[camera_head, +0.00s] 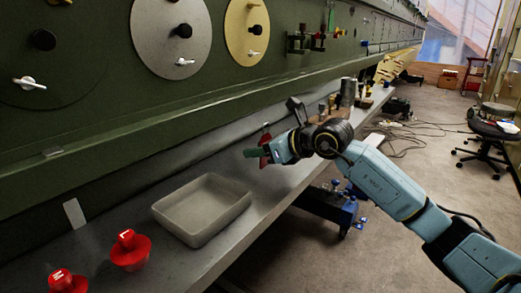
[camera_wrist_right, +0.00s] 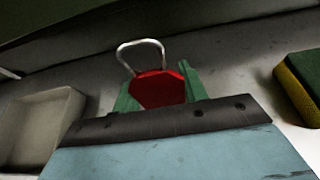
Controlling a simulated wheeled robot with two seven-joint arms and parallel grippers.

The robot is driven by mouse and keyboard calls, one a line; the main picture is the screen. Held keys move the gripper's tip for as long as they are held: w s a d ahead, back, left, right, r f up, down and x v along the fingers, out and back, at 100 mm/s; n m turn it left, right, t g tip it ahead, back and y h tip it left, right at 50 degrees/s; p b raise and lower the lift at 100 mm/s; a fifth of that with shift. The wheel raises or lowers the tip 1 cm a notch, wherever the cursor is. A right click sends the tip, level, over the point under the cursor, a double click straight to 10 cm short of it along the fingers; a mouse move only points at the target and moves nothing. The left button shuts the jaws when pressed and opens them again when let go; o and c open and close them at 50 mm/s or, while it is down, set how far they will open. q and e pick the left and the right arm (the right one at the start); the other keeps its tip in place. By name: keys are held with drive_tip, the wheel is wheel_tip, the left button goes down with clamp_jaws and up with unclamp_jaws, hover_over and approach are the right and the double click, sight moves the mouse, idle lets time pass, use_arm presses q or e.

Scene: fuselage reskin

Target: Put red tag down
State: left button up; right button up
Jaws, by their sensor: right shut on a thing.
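A red tag (camera_wrist_right: 158,90) with a metal wire loop is held between the green fingers of my right gripper (camera_wrist_right: 156,92) in the wrist view. In the head view the red tag (camera_head: 265,150) shows at the tip of my right gripper (camera_head: 258,152), with its loop pointing up. The gripper is over the grey bench ledge (camera_head: 262,195), to the right of the grey tray. I cannot tell how far the tag is from the ledge surface. My left gripper is not in view.
An empty grey tray (camera_head: 203,207) sits on the ledge, also at left in the wrist view (camera_wrist_right: 38,128). Two red knobs (camera_head: 130,250) stand nearer, at lower left. The green fuselage wall (camera_head: 100,130) rises behind. A green and yellow block (camera_wrist_right: 302,85) lies at right in the wrist view.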

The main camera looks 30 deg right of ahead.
drive_tip(key=shift+f, duration=0.2)
drive_tip(key=o, duration=0.9)
use_arm(q)
drive_tip(key=shift+w+d+r, duration=0.15)
drive_tip(key=shift+r, duration=0.15)
use_arm(e)
drive_tip(key=shift+r, duration=0.2)
